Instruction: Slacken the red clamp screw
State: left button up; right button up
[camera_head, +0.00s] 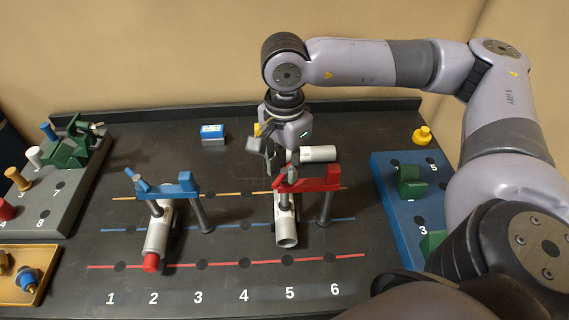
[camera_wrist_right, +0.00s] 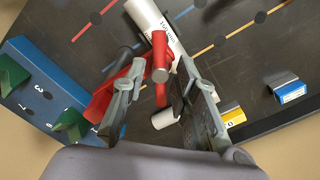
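The red clamp (camera_head: 320,178) stands over a white pipe (camera_head: 286,238) at the middle right of the dark table. Its red screw handle (camera_head: 291,175) is at the clamp's left end and also shows in the right wrist view (camera_wrist_right: 159,42). My right gripper (camera_head: 276,160) is just above and behind this handle, pointing down. In the right wrist view its two fingers (camera_wrist_right: 163,68) are apart, with the handle between them and slightly beyond their tips. I cannot tell whether a finger touches it. My left gripper is not in view.
A blue clamp (camera_head: 175,190) sits over another white pipe (camera_head: 158,232) with a red end. A white cylinder (camera_head: 320,153) lies behind the red clamp. A blue board (camera_head: 385,200) with green blocks is at right.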

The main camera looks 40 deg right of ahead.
aim_at(285, 170)
grip_shut()
jog(key=shift+r, duration=0.1)
dwell(1.2)
jog(key=shift+o, duration=2)
grip_release()
notch_tip(285, 170, up, 12)
jog(key=shift+c, duration=0.2)
